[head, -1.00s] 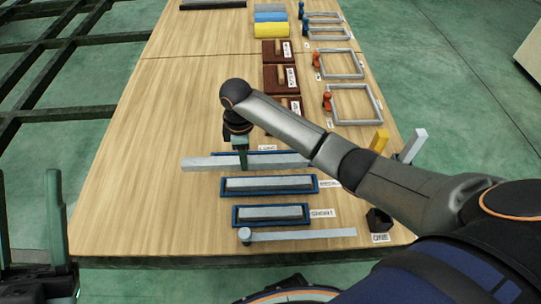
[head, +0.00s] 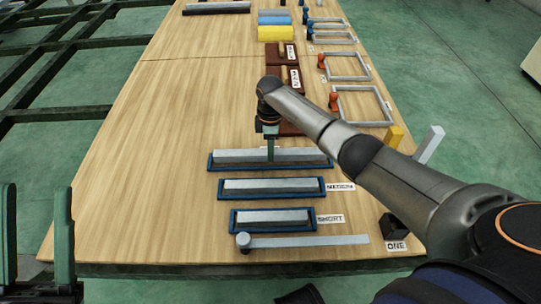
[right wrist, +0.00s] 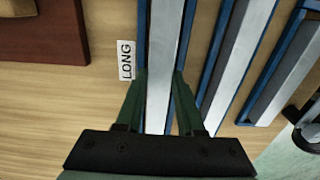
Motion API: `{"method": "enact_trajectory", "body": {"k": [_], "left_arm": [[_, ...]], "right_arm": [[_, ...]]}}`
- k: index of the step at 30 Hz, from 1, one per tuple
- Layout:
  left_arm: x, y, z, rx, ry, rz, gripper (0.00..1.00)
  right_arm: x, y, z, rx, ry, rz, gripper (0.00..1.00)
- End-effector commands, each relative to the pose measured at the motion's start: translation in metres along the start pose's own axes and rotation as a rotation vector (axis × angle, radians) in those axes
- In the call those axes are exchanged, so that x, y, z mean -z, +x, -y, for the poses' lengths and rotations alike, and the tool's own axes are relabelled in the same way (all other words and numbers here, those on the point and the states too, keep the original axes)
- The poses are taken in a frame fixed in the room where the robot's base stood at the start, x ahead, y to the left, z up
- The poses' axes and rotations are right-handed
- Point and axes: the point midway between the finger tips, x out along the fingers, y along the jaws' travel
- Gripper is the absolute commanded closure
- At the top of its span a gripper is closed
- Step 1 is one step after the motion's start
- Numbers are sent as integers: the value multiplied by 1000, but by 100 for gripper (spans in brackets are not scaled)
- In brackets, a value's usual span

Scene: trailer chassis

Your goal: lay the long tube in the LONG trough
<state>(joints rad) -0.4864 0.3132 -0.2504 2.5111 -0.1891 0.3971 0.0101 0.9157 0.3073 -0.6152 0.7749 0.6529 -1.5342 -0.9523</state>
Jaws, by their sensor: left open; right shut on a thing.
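The long tube (head: 232,156) is a pale grey square bar, lined up lengthwise with the blue-rimmed LONG trough (head: 211,165) and within its ends. It looks inside the rim; I cannot tell whether it rests on the bottom. My right gripper (head: 270,158) is shut on the tube near its middle. In the right wrist view, the tube (right wrist: 163,75) runs between the fingers of the right gripper (right wrist: 161,75), beside the LONG label (right wrist: 126,60). My left gripper (head: 37,190) is open and empty at the far left, off the table's edge.
The medium trough (head: 222,190) and short trough (head: 232,222) hold grey bars. A thin grey bar (head: 310,240) lies in front. A black holder (head: 394,228), yellow block (head: 394,136) and pale block (head: 430,143) stand right. Brown blocks (head: 282,80) lie behind. The table's left is clear.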

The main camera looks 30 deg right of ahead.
Motion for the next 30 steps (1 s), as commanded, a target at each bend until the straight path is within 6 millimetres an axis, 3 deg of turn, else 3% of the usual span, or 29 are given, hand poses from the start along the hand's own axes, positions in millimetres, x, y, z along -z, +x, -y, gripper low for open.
{"method": "enact_trajectory", "body": {"k": [1,3,14,15,23,30], "left_arm": [[-6,-6,-3,-2,2,2,50],[-8,-7,-5,-4,3,6,50],[-8,-7,-6,-5,3,9,50],[-8,-6,-5,-5,3,9,50],[-8,-6,-4,1,2,9,50],[-8,-5,-4,3,1,9,50]], "right_arm": [[1,11,0,-1,-1,-1,100],[1,16,0,-1,0,-1,100],[1,18,0,-2,0,-2,100],[0,19,1,0,1,-1,61],[0,18,1,1,1,0,33],[0,17,1,0,1,0,33]]}}
